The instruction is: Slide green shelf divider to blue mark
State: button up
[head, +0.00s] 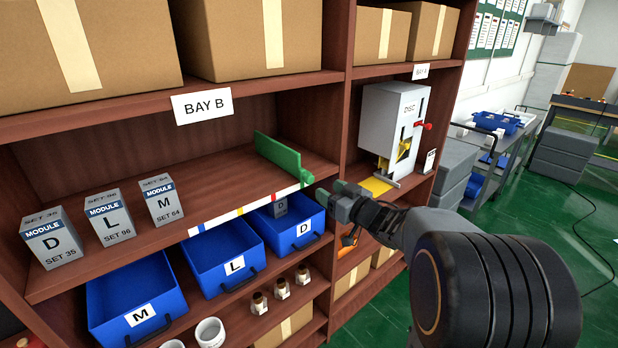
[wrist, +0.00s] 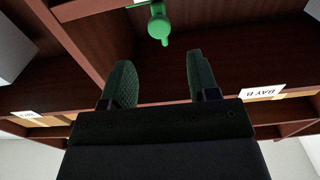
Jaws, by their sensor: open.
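The green shelf divider (head: 280,157) stands upright on the Bay B shelf near its right end, with a round knob at its front end. The divider also shows at the top of the wrist view (wrist: 158,22). A white strip on the shelf's front edge carries coloured marks. The blue mark (head: 201,228) is near the strip's left end, well left of the divider. My gripper (head: 338,200) is just right of the knob, in front of the shelf. In the wrist view my gripper (wrist: 161,75) has its fingers apart and empty, with the divider beyond them, not touching.
White module boxes D (head: 53,243), L (head: 110,218) and M (head: 161,201) stand on the left of the shelf. Blue bins (head: 222,257) sit below it. A white dispenser (head: 392,125) is in the bay to the right. The shelf between the boxes and divider is clear.

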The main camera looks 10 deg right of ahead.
aim_at(311, 179)
jog(key=p+x, duration=0.1)
jog(key=x, duration=0.8)
grip_shut()
dwell(0.4)
